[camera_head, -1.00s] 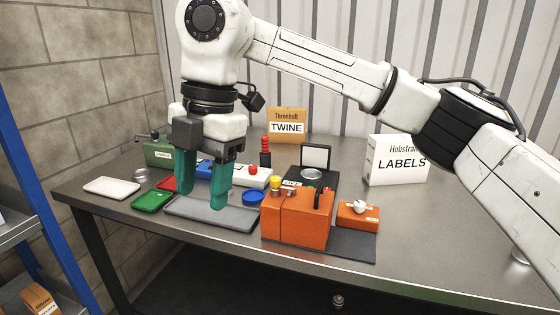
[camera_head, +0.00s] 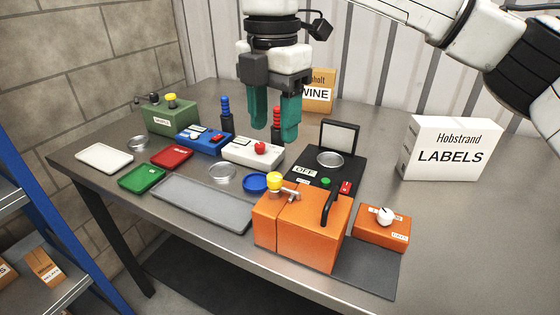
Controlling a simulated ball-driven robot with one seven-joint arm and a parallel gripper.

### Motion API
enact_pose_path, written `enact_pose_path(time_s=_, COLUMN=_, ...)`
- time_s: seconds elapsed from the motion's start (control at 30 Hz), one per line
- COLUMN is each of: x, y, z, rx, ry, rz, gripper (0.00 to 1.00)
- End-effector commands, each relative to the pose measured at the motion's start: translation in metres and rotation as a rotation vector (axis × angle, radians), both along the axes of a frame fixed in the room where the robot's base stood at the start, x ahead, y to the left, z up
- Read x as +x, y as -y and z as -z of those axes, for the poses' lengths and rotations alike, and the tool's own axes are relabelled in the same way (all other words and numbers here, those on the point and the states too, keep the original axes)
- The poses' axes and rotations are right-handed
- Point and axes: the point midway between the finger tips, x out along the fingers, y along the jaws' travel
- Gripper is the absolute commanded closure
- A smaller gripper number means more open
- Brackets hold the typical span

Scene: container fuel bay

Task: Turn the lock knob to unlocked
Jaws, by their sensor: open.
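A small orange box (camera_head: 378,232) stands at the right front of the bench. A round white knob (camera_head: 385,215) sits on its top, with white label strips beside it and on its front. The print on the labels is too small to read, so I cannot tell the knob's setting. My gripper (camera_head: 275,122) has two teal fingers pointing down. They are apart with nothing between them. It hangs above the back middle of the bench, behind and to the left of the small orange box, well away from the knob.
A large orange box (camera_head: 300,235) with a black handle and yellow knob stands just left of the small one. Behind are a black unit (camera_head: 322,178) marked OFF and a LABELS carton (camera_head: 445,150). A grey tray (camera_head: 205,204) and small trays lie left.

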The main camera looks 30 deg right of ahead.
Motion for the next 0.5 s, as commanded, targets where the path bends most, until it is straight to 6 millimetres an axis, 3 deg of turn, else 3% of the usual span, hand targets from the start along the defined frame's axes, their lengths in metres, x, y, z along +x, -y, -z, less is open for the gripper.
enact_pose_path(time_s=0.5, x=-0.001, y=0.0, z=0.085, rx=0.002, ry=-0.002, rz=-0.001, gripper=0.46)
